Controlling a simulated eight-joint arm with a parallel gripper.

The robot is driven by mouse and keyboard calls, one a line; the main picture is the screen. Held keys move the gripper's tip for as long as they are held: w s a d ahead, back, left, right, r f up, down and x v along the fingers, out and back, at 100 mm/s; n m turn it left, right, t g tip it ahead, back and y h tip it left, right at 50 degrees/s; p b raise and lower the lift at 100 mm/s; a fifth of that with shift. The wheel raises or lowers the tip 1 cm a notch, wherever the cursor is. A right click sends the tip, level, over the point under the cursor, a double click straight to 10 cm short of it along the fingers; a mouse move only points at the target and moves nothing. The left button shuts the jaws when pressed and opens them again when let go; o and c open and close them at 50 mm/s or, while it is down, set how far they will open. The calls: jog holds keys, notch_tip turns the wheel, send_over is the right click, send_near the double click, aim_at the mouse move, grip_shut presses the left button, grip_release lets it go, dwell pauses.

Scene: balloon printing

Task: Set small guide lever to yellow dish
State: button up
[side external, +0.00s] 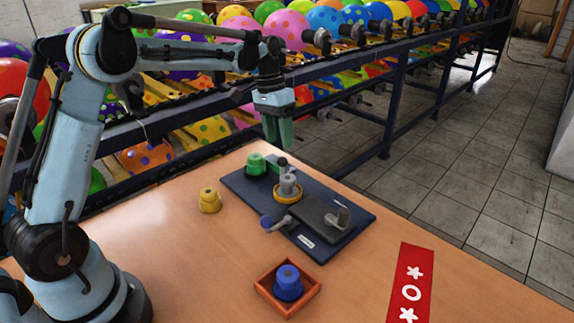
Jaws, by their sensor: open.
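A dark blue board (238,184) lies on the table. The yellow dish (276,199) is on it, with a grey stepped knob (288,184) sitting in it. A small lever with a blue ball end (266,222) is at the board's near left edge, its grey arm (281,223) reaching toward the dark plate. I cannot tell for certain that this is the guide lever. A green stepped piece (256,165) stands at the board's far left corner, by a dark fitting. My gripper (278,145) is open, pointing down above the board's far edge, apart from the dish and lever.
A dark grey plate (312,212) with a metal bracket (342,217) occupies the board's right part. A yellow stepped piece (209,200) stands left. A blue piece (288,284) sits in an orange tray (266,293). A red strip (410,285) lies right. Balloon racks (390,125) stand behind.

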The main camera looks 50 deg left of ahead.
jog(key=shift+d+f, duration=0.2)
jog(key=shift+f, duration=0.7)
jog(key=shift+d+f, duration=0.15)
jog(key=shift+f, duration=0.75)
jog(key=shift+d+f, duration=0.2)
jog(key=shift+f, duration=0.7)
grip_shut()
jog(key=shift+w+d+n+t, duration=0.2)
jog(key=shift+d+n, duration=0.25)
jog(key=shift+n, duration=0.6)
jog(key=shift+w+d+n+t, duration=0.2)
jog(key=shift+d+n, duration=0.2)
jog(key=shift+n, duration=0.65)
grip_release()
jog(key=v, duration=1.2)
jog(key=shift+s+d+r, duration=0.1)
